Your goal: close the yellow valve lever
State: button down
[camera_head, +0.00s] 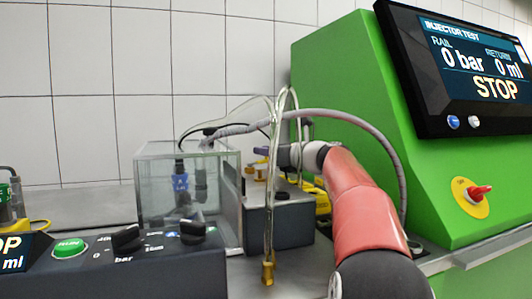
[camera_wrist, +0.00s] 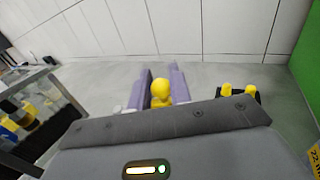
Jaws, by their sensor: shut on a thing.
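In the wrist view the two purple fingers of my gripper (camera_wrist: 161,88) stand on either side of a rounded yellow part, which looks like the knob of the yellow valve lever (camera_wrist: 160,92). The fingers are shut on it. The lower part of the lever is hidden behind my gripper's grey body. In the head view my gripper (camera_head: 262,150) is small, behind the hanging clear hoses and above the dark box. A little yellow shows below it, but I cannot make out the lever's angle there.
A glass tank (camera_head: 150,190) stands left of the dark box (camera_head: 280,225). Clear hoses (camera_head: 270,200) hang in front of my arm. The green test bench (camera_head: 340,85) rises at right, with a screen (camera_head: 465,70) reading STOP. A control panel (camera_head: 130,270) is at front left.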

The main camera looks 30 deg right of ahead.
jog(key=m+h, duration=0.1)
jog(key=s+h+b, duration=0.1)
jog(key=h, duration=0.1)
jog(key=m+h, duration=0.1)
jog(key=shift+s+a+m+h, duration=0.1)
jog(key=shift+s+m+h, duration=0.15)
jog(key=shift+m+h, duration=0.05)
jog(key=shift+s+m+h, duration=0.35)
jog(key=shift+m+h, duration=0.35)
jog(key=shift+h, duration=0.3)
jog(key=c, duration=1.3)
grip_release()
jog(key=shift+s+a+b, duration=0.2)
jog(key=shift+s+b, duration=0.2)
jog(key=shift+s, duration=1.55)
jog(key=shift+s+a+b, duration=0.2)
jog(key=shift+s+b, duration=0.2)
jog(key=shift+s, duration=1.55)
